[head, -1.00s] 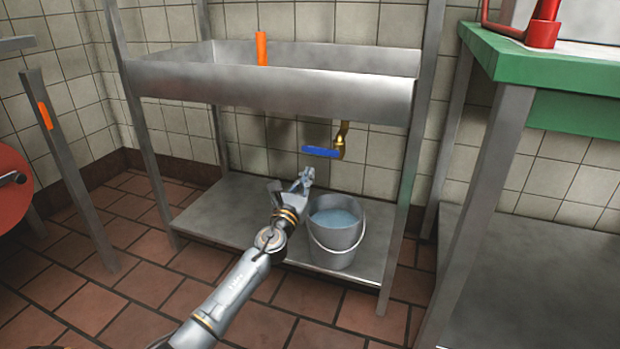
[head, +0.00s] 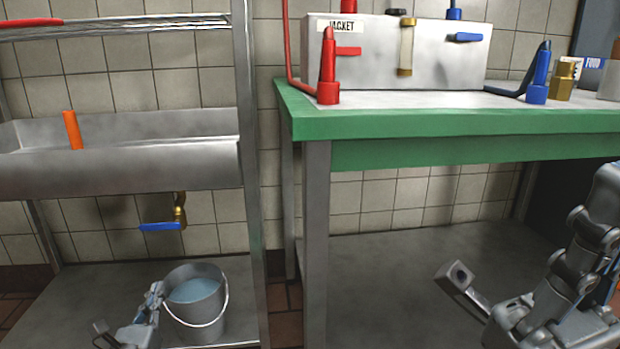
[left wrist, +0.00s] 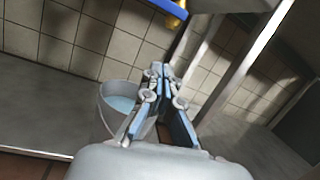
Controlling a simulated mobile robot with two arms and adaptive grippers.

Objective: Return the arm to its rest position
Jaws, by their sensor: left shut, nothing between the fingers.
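My left gripper (head: 155,292) shows at the lower left of the head view, beside the left side of a grey bucket (head: 207,325). In the left wrist view my left gripper (left wrist: 158,74) has its fingertips together with nothing between them. The bucket (left wrist: 105,112) stands behind and left of the fingers there; I cannot tell whether they touch it. My right gripper (head: 462,280) is at the lower right of the head view, in front of the green table. One finger shows clearly; the rest is hidden or cut off.
The bucket holds water and stands on a metal shelf (head: 70,290) under a sink (head: 120,170). A brass pipe with a blue valve handle (head: 160,227) hangs above it. A metal post (head: 250,200) and a green table (head: 400,122) with a metal box (head: 370,50) stand to the right.

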